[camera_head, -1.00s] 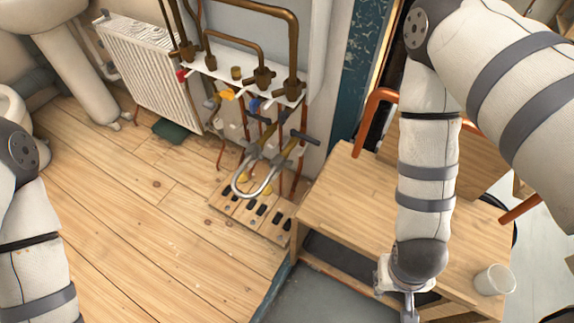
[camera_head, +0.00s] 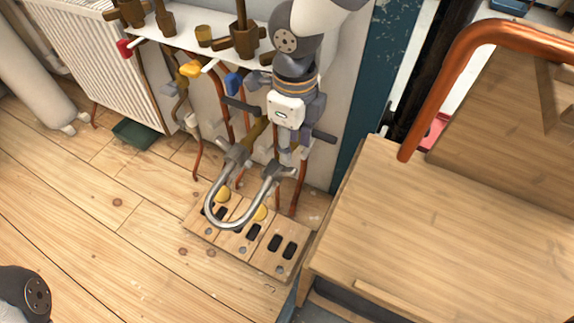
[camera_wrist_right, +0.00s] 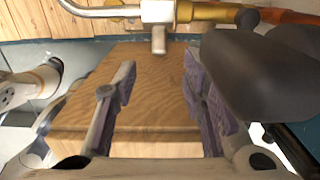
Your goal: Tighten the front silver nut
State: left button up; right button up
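A U-shaped silver pipe (camera_head: 226,222) ends in two silver nuts on the fittings below the white wall board. The front silver nut (camera_head: 277,173) is at its right end, just below my right gripper (camera_head: 291,150). In the right wrist view, a silver nut with a short stub (camera_wrist_right: 157,12) shows at the top edge, beside a brass fitting (camera_wrist_right: 205,12). There my right gripper (camera_wrist_right: 157,92) has its two fingers wide apart, with nothing between them. The nut lies beyond the fingertips. My left gripper is out of view; only part of the left arm shows.
A dark handle (camera_wrist_right: 265,75) fills the right of the wrist view, close to the right finger. A wooden bench (camera_head: 440,225) stands right of the pipes. Valves with yellow (camera_head: 190,69) and blue (camera_head: 233,82) handles sit left of my right arm.

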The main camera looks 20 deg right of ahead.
aim_at(293, 169)
notch_tip(293, 169, down, 9)
jog(key=b, duration=0.2)
jog(key=shift+s+r+b, duration=0.15)
jog(key=shift+b, duration=0.15)
